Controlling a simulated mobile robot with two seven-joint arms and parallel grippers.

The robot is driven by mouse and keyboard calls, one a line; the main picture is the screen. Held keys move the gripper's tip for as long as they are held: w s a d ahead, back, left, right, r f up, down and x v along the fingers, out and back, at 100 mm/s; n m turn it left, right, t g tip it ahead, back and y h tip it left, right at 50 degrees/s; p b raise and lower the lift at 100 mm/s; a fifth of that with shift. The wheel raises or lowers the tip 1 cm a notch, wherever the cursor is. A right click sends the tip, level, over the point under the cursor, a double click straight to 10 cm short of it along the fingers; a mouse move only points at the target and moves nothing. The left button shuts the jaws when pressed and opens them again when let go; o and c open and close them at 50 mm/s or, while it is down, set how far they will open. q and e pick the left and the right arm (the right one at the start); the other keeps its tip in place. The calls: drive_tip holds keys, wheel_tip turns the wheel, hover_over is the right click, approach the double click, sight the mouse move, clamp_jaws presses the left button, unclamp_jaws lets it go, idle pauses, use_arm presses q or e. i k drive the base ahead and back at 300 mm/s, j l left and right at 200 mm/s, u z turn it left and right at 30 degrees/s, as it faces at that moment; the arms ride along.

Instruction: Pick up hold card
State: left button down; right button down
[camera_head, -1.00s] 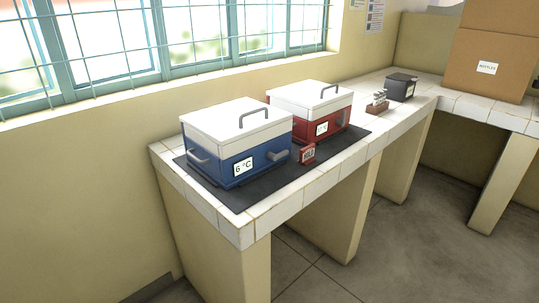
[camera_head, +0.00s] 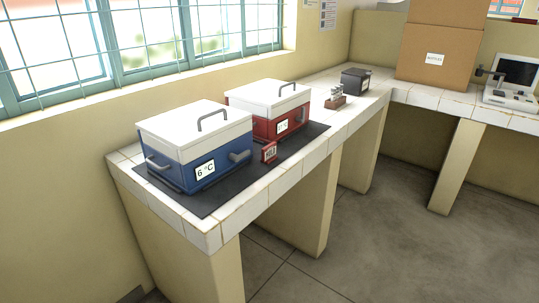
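A small red card (camera_head: 269,152) with a pale label stands on the dark mat (camera_head: 213,204), in front of the gap between two boxes; it is most likely the hold card, but its text is too small to read fully. The blue box (camera_head: 212,169) with a white lid and a "6 °C" label is to its left. The red box (camera_head: 296,120) with a white lid is behind it and to the right; its label is hard to read. Both lids are shut. Neither of my grippers is in view.
The white tiled counter (camera_head: 261,199) runs along the window wall. Further back are a small rack (camera_head: 335,102), a dark box (camera_head: 356,79), a cardboard carton (camera_head: 437,55) and a white device with a screen (camera_head: 512,90). Open floor (camera_head: 385,240) lies to the right.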

sight(268, 153)
drive_tip(key=i+l+u, duration=0.1)
drive_tip(key=u, duration=0.2)
drive_tip(key=l+u, duration=0.15)
drive_tip(key=u, duration=0.2)
drive_tip(key=i+l+u, duration=0.15)
drive_tip(key=l, duration=0.25)
drive_tip(key=l+u, duration=0.2)
drive_tip(key=l, duration=0.2)
drive_tip(key=i+l+u, duration=0.1)
drive_tip(key=l, duration=0.7)
drive_tip(key=i+l+u, duration=0.1)
drive_tip(key=l, duration=0.65)
drive_tip(key=i+l+u, duration=0.1)
drive_tip(key=l, duration=0.7)
